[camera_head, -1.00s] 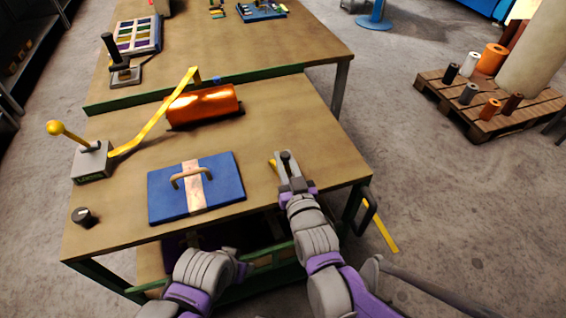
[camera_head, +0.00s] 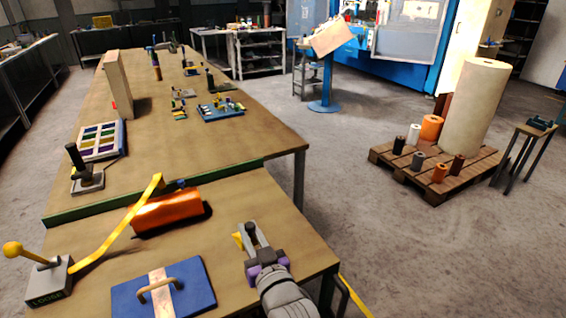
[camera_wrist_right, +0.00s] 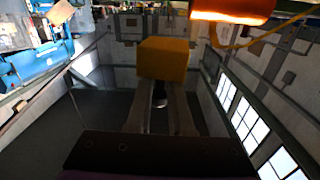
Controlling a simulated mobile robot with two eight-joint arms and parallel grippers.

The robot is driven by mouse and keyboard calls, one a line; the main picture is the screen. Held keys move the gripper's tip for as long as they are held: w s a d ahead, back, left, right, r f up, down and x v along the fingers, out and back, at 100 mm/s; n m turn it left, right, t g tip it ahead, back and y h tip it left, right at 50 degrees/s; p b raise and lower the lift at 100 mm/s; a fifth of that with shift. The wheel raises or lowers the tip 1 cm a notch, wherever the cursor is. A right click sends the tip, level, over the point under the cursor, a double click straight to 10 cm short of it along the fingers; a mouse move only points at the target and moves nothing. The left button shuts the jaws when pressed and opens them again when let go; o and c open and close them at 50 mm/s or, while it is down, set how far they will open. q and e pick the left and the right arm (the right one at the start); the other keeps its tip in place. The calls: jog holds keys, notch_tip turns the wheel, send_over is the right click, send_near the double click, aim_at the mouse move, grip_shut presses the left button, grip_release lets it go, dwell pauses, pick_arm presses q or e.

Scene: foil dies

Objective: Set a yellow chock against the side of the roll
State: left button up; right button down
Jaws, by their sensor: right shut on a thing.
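The roll (camera_head: 168,210) is a shiny orange-copper cylinder lying on the near table; its edge also shows at the top of the right wrist view (camera_wrist_right: 232,8). My right gripper (camera_head: 247,236) is to the right of the roll and nearer to me, apart from it. It is shut on a yellow chock (camera_wrist_right: 163,58), a block held between the fingertips. Only a small yellow corner of the chock (camera_head: 237,239) shows in the head view. Whether the chock touches the tabletop is unclear. My left gripper is out of view.
A yellow strap (camera_head: 120,228) runs from a grey lever box (camera_head: 48,282) marked "LOOSE" to the roll. A blue plate with a handle (camera_head: 190,285) lies in front. A green rail (camera_head: 100,212) crosses behind the roll. Bare tabletop separates roll and gripper.

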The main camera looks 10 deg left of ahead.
jog(key=w+d+m+t+h+p, duration=0.1)
jog(key=w+d, duration=0.4)
jog(key=d, duration=0.5)
jog(key=w+d+f+m+h+p, duration=0.1)
jog(key=w+d+m+h+p, duration=0.2)
jog(key=d, duration=0.7)
jog(key=w+d+m+t+h+p, duration=0.1)
jog(key=w+d+h+p, duration=0.4)
jog(key=d, duration=0.5)
jog(key=w+m+p, duration=0.1)
jog(key=w+p, duration=0.1)
jog(key=w, duration=0.1)
jog(key=shift+w+d+f+t, duration=0.25)
jog(key=shift+w+f+t, duration=0.05)
jog(key=shift+w, duration=0.05)
